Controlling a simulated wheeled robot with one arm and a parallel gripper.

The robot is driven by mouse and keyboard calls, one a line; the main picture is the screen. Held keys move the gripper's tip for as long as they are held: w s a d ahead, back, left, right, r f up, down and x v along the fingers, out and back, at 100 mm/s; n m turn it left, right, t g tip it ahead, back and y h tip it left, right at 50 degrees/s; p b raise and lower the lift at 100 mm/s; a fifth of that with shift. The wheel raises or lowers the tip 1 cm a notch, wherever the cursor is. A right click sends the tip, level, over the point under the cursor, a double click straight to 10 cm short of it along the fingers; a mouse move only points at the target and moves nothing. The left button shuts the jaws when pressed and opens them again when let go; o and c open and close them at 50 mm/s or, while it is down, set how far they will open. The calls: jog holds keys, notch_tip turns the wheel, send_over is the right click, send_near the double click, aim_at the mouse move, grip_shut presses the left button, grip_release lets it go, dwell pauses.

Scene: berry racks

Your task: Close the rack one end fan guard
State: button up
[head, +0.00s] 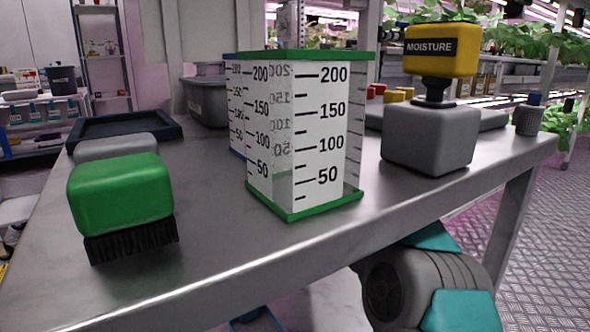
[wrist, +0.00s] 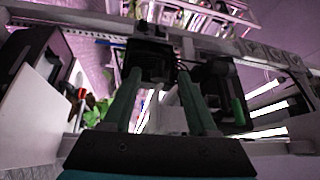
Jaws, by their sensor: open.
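My gripper (wrist: 157,80) shows in the wrist view, its two long green fingers apart with nothing clearly held between them. A dark box-like part (wrist: 148,55) lies beyond the fingertips; I cannot tell whether it touches them. A dark panel (wrist: 215,90) with a green upright strip (wrist: 238,110) stands just right of the right finger. I cannot tell whether either is the rack one end fan guard, or whether the guard is open or closed. In the head view the gripper and the guard cannot be made out; part of my arm shows below the table edge.
A steel table (head: 330,235) fills the head view, with a green brush (head: 120,190), a measuring container (head: 320,130) and a moisture meter (head: 440,55) on a grey block (head: 430,140). Planted racks (head: 540,45) stand behind. Pale beams (wrist: 250,50) cross the wrist view.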

grip_shut()
dwell(0.4)
dwell(1.0)
